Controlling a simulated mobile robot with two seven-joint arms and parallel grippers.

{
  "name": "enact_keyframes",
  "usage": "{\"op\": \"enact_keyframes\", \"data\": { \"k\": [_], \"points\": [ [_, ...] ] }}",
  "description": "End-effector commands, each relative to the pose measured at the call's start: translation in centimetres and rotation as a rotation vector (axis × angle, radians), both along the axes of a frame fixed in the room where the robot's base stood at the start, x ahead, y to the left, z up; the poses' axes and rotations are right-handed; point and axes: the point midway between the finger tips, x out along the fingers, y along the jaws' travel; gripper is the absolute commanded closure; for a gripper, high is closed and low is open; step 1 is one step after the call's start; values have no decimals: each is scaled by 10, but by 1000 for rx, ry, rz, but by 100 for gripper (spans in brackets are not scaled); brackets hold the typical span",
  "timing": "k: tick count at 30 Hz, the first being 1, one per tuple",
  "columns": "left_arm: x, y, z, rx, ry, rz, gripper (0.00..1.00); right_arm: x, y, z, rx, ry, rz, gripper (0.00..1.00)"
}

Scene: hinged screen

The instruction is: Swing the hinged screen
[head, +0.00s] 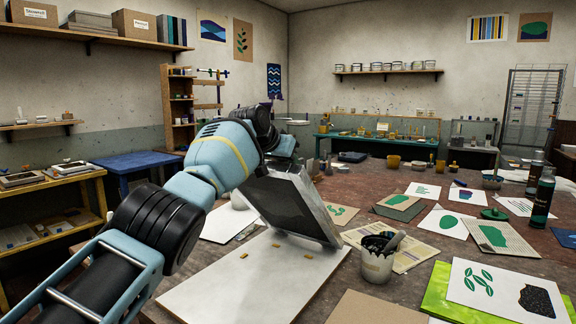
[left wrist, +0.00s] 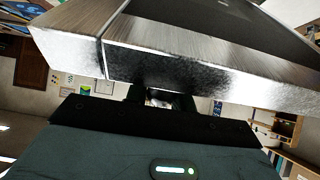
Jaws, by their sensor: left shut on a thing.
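The hinged screen (head: 287,212) has a dark mesh in a pale metal-like frame. In the head view it stands raised and tilted over a white board (head: 235,288), which has small yellow tabs. My left arm reaches in from the left to the screen's upper left, and its gripper is hidden there. In the left wrist view my left gripper (left wrist: 160,97) is shut on the edge of the screen's frame (left wrist: 200,68). The fingertips are partly dark and hard to make out. My right gripper is in neither view.
A pale pot (head: 376,268) with dark contents and a tool stands right of the board. Printed sheets, a green sheet (head: 437,290) and dark bottles (head: 543,197) cover the table's right side. A blue table (head: 140,163) and yellow shelving stand left.

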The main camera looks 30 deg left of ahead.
Motion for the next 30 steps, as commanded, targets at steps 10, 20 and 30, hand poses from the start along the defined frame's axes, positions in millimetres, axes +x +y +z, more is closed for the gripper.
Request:
{"op": "enact_keyframes", "data": {
  "k": [10, 20, 30],
  "points": [
    [1, -1, 6, 0, -11, -1, 100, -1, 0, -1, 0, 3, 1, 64],
    [0, -1, 5, 0, -9, -1, 60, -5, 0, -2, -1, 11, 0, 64],
    [0, -1, 3, 0, -3, 0, 54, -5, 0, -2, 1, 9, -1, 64]
  ]
}}
